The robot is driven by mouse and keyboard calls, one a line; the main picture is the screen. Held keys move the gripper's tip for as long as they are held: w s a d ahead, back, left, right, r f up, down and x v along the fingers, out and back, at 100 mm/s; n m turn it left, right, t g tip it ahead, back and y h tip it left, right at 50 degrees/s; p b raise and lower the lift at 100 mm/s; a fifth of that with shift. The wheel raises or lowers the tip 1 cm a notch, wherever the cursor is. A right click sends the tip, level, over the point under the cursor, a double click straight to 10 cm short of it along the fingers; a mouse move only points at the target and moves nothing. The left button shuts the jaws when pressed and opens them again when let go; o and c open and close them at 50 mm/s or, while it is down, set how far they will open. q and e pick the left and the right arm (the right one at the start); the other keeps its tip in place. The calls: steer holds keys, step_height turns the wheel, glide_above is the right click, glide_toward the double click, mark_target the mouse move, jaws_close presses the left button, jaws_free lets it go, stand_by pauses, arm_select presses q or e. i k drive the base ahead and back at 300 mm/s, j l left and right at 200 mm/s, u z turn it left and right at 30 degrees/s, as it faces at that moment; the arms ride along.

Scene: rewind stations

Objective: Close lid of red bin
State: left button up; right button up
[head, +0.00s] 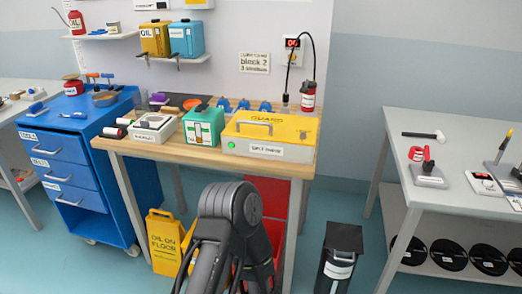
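The red bin (272,196) stands on the floor under the front of the workbench. A dark red upright panel and brighter red sides show behind my arm, but my dark arm covers much of the bin. I cannot tell for sure which part is the lid or how far it is open. One of my arms rises from the bottom edge and bends over in front of the bin. I cannot tell which arm it is. No gripper fingers can be made out in the head view.
A yellow floor sign (163,238) stands left of my arm. A black bin (341,254) stands to the right. The workbench (190,151) carries a yellow guard box (271,133) and a teal box (203,126). A blue drawer cabinet (70,160) is left. Floor is clear between black bin and right table (455,185).

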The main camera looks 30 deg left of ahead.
mark_target(275, 192)
steer(key=j+z, duration=0.1)
steer(key=j, duration=0.55)
steer(key=j+z, duration=0.1)
steer(key=j, duration=0.6)
steer(key=j+z, duration=0.1)
steer(key=j, duration=0.55)
steer(key=k+j+z, duration=0.1)
steer(key=j, duration=0.6)
steer(key=k+j+z, duration=0.1)
steer(key=j, duration=0.55)
